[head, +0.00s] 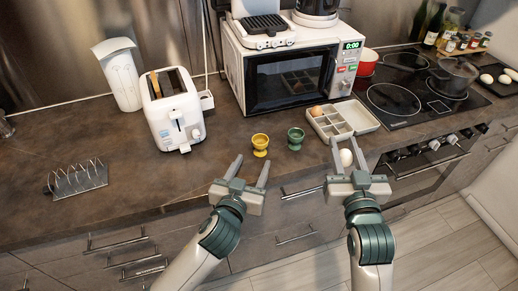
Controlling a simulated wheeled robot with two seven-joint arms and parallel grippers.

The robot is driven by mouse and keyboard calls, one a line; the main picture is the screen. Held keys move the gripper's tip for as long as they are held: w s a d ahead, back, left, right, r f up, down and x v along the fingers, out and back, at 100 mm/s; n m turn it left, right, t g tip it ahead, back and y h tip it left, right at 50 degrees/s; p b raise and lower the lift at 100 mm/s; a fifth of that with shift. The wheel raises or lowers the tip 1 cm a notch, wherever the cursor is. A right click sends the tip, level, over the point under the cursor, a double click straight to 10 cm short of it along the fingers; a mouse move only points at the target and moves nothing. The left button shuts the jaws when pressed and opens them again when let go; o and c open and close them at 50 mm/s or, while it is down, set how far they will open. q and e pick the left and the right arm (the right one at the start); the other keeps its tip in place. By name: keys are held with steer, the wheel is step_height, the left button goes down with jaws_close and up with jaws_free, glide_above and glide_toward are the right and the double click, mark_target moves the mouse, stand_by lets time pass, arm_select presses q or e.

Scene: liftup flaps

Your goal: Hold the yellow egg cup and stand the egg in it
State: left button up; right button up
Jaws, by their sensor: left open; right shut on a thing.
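A yellow egg cup (260,145) stands upright and empty on the counter. My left gripper (249,170) is open just in front of it, with its fingers pointing toward the cup and apart from it. A pale egg (346,158) is between the fingers of my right gripper (347,154), which is shut on it near the counter's front edge. Part of the egg is hidden by the gripper.
A green egg cup (296,138) stands right of the yellow one. An open egg box (331,125) with a brown egg (316,111) lies behind my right gripper. A white toaster (176,115), toast rack (77,179), microwave (289,75) and hob (393,99) stand around.

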mark_target(258, 151)
arm_select(q)
steer(key=p+x, duration=0.1)
steer(key=x, duration=0.8)
steer(key=shift+w+f, duration=0.1)
steer(key=shift+w, duration=0.1)
arm_select(e)
steer(key=shift+r, duration=0.7)
arm_select(q)
steer(key=shift+c, duration=0.3)
steer(key=c, duration=1.1)
steer(key=o, duration=0.9)
steer(key=c, duration=0.8)
